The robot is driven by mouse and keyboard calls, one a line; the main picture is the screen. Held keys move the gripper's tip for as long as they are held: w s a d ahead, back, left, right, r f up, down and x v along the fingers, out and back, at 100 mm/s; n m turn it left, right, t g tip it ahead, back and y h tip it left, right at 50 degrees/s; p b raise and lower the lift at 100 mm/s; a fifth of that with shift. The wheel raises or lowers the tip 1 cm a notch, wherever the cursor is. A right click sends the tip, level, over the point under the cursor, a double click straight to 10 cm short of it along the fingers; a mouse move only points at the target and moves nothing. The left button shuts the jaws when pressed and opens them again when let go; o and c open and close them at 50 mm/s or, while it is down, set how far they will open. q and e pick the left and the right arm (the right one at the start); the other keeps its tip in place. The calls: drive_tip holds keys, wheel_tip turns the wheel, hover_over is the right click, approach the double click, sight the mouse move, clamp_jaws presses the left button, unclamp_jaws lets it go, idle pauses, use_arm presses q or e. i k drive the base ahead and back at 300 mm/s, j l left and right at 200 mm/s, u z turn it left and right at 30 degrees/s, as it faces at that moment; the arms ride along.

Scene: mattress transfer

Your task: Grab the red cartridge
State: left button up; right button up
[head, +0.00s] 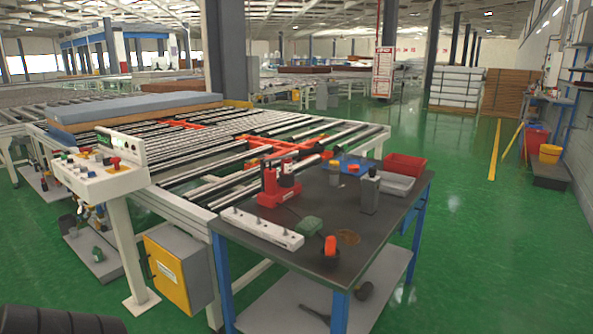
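A small red-orange cylinder (330,244) stands upright on a dark base near the front edge of the dark-topped workbench (362,256); it may be the red cartridge. A larger red device (269,186) with upright parts stands farther back on the same bench, with a dark cylindrical part (287,178) beside it. I cannot tell for certain which red item is the cartridge. Neither of my grippers is in view.
A roller conveyor (190,203) stands behind, a control panel (97,178) at left. Green floor is open at right.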

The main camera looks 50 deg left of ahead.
sight(287, 167)
drive_tip(key=k+j+z, duration=0.1)
drive_tip(key=j+z, duration=0.25)
drive_tip(key=j, duration=1.95)
drive_tip(key=k+j, duration=0.1)
drive_tip(key=j, duration=0.7)
drive_tip(key=i+z, duration=0.05)
